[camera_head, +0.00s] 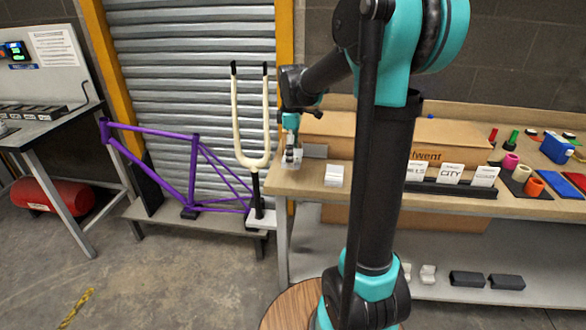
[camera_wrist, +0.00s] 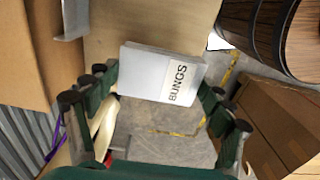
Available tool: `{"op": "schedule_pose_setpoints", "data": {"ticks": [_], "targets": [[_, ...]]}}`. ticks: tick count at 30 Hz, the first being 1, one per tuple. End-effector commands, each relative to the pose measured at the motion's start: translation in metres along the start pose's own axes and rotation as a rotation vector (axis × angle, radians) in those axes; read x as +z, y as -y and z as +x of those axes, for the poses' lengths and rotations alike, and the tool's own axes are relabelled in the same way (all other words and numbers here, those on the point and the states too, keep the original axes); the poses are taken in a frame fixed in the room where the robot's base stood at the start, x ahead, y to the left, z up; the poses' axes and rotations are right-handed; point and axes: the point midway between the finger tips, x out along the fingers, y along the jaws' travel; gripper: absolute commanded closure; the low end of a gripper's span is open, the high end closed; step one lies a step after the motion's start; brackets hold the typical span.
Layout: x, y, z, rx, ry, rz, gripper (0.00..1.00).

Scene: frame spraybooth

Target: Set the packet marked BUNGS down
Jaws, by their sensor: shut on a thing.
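The packet marked BUNGS (camera_wrist: 145,72) is a small pale grey-white box with a white label, its lettering running sideways in the wrist view. My gripper (camera_wrist: 160,84) is shut on it, one finger at each side. In the head view my gripper (camera_head: 291,157) points down at the left end of the wooden bench top (camera_head: 312,186), with the packet small and partly hidden between the fingers. In the wrist view the bench top (camera_wrist: 110,22) lies behind the packet, and floor shows past its edge. I cannot tell whether the packet touches the bench.
Another white packet (camera_head: 334,176) sits just right of my gripper. A long cardboard box (camera_head: 450,138) stands behind, and a dark rack (camera_head: 452,187) holds labelled cards further right. A cream fork (camera_head: 252,160) and purple bike frame (camera_head: 180,139) stand left of the bench.

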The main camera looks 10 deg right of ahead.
Motion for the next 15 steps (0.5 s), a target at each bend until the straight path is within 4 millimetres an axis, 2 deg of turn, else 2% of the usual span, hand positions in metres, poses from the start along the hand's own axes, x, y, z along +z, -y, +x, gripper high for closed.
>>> {"op": "schedule_pose_setpoints", "data": {"ticks": [1, 8, 15], "targets": [[0.000, 0.000, 0.008, 0.000, 0.000, 0.000, 0.48], [0.000, 0.000, 0.026, 0.000, 0.000, 0.000, 0.48], [0.000, 0.000, 0.056, 0.000, 0.000, 0.000, 0.48]]}}
